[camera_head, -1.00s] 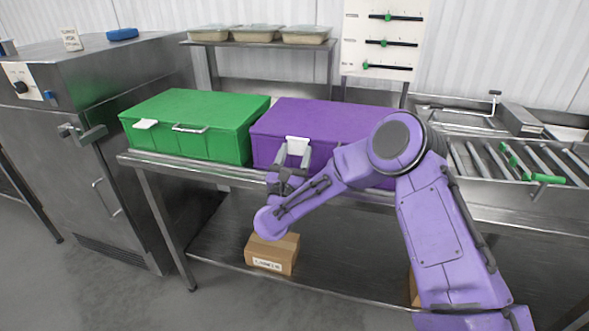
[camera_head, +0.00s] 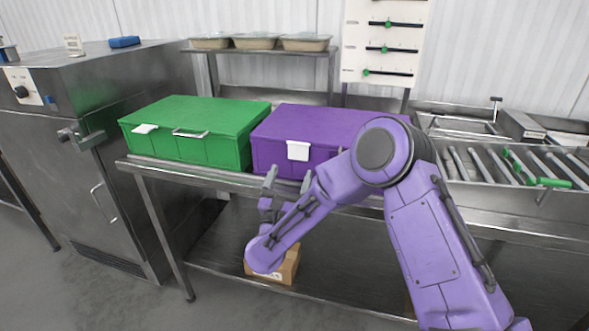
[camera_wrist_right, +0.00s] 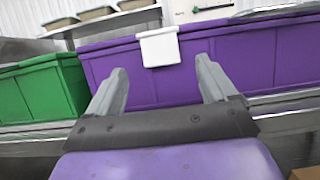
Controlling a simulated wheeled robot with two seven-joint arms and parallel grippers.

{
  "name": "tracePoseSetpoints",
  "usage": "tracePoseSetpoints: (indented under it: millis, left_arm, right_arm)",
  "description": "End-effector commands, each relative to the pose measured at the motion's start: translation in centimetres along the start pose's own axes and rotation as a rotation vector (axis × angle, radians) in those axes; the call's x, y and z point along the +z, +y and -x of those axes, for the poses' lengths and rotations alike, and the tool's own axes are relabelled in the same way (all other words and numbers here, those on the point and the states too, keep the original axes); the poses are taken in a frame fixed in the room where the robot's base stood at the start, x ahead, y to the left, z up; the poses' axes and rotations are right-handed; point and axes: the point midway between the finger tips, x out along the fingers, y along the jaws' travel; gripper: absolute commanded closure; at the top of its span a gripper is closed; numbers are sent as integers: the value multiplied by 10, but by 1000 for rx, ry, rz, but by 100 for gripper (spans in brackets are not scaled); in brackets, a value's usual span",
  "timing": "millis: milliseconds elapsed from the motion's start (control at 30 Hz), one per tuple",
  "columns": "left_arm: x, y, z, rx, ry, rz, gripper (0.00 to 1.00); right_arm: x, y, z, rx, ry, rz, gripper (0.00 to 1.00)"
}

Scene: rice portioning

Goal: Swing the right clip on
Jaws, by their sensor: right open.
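The purple box (camera_head: 325,118) stands closed on the steel table. A white clip (camera_head: 298,150) lies flat down its front at the lid seam, left of the middle; it also shows in the right wrist view (camera_wrist_right: 159,47). My right gripper (camera_head: 288,178) is open and empty, in front of and a little below this clip, with clear space between. In the right wrist view the two fingers (camera_wrist_right: 160,80) point at the box on either side below the clip. My right arm hides the box's right front, so a further clip there cannot be seen. My left gripper is out of view.
A green box (camera_head: 195,120) with a white clip (camera_head: 145,128) sticking outward stands on the left. Food trays (camera_head: 256,41) sit on the shelf behind. A roller conveyor (camera_head: 500,165) lies on the right. A cardboard box (camera_head: 288,268) is on the lower shelf.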

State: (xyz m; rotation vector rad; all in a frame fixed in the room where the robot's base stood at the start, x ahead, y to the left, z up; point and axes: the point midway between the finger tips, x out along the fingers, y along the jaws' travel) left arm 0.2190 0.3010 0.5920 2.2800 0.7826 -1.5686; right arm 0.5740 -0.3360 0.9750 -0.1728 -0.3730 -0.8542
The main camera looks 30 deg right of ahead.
Motion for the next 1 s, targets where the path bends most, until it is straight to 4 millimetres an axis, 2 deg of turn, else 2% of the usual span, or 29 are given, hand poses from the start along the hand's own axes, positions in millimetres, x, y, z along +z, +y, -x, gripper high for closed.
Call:
tracePoseSetpoints:
  millis: [33, 100, 267, 833, 867, 933, 967, 1000]
  left_arm:
    - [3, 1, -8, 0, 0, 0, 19]
    - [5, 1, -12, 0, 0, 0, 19]
    - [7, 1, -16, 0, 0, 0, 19]
    - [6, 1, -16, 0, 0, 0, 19]
    - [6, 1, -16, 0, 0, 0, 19]
    - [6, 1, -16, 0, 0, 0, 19]
    - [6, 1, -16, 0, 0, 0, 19]
    - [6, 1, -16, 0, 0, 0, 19]
  right_arm:
    - [-4, 2, 14, 7, -3, 1, 15]
    - [-3, 1, 28, 5, -3, 1, 15]
    - [-1, 1, 46, 3, -1, 0, 15]
    - [0, 0, 49, 2, 0, 20, 15]
    - [0, 2, 49, 8, -1, 50, 15]
    - [0, 14, 50, 78, -9, 229, 15]
    - [-3, 22, 53, 134, -14, 360, 15]
    - [-12, 32, 60, 228, -24, 581, 15]
